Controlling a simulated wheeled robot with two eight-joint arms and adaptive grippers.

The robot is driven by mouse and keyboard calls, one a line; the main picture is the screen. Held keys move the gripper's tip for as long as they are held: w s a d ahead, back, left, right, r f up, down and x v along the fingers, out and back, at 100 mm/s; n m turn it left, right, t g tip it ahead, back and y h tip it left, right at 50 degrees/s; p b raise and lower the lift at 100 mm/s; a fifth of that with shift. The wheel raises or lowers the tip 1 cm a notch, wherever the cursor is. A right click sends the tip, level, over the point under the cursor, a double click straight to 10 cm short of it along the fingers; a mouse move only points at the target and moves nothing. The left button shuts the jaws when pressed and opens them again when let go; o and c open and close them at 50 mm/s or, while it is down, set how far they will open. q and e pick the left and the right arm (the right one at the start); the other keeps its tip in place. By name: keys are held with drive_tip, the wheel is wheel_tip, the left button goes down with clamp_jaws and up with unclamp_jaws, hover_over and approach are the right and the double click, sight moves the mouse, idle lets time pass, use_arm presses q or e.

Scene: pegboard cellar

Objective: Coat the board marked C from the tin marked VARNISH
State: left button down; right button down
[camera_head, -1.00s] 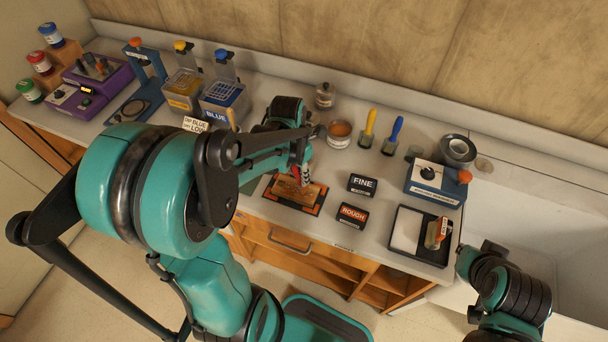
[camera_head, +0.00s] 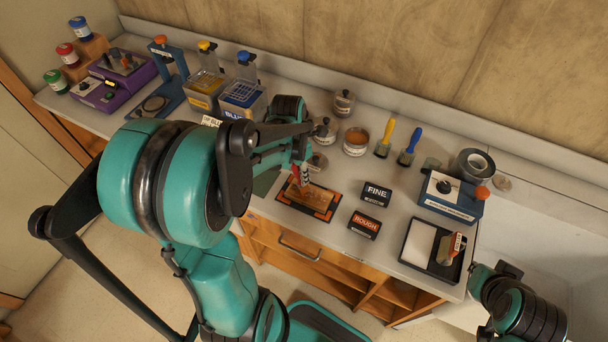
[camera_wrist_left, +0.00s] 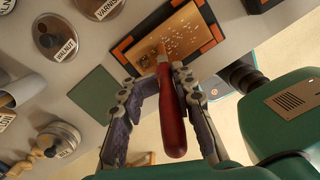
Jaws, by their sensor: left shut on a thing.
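My left gripper (camera_wrist_left: 165,85) is shut on a red-handled brush (camera_wrist_left: 170,110). The brush's tip is over the near part of a brown wooden board (camera_wrist_left: 185,38); I cannot tell whether it touches. White specks show on the board. The board lies on a dark mat with orange corners, also seen in the head view (camera_head: 323,201). No letter on it is readable. A tin marked VARNISH (camera_wrist_left: 100,6) is partly cut off at the top of the wrist view. In the head view an open tin with orange-brown contents (camera_head: 356,140) stands behind the board.
A WALNUT tin (camera_wrist_left: 50,42) stands near the board. FINE (camera_head: 376,194) and ROUGH (camera_head: 364,225) blocks lie to its right, before a black tray (camera_head: 408,255). Yellow (camera_head: 385,139) and blue (camera_head: 409,146) handled brushes stand behind. A sink is at far right.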

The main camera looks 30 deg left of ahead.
use_arm(q)
drive_tip(key=shift+a, duration=2.55)
drive_tip(key=shift+d, duration=6.35)
drive_tip(key=a+b, duration=0.1)
drive_tip(key=a, duration=1.2)
drive_tip(key=shift+s, duration=0.35)
drive_tip(key=shift+a+r, duration=0.15)
drive_tip(key=shift+r, duration=0.05)
drive_tip(key=shift+w, duration=0.15)
drive_tip(key=shift+w+d+f, duration=0.1)
drive_tip(key=shift+w+d, duration=0.4)
drive_tip(key=shift+w, duration=0.1)
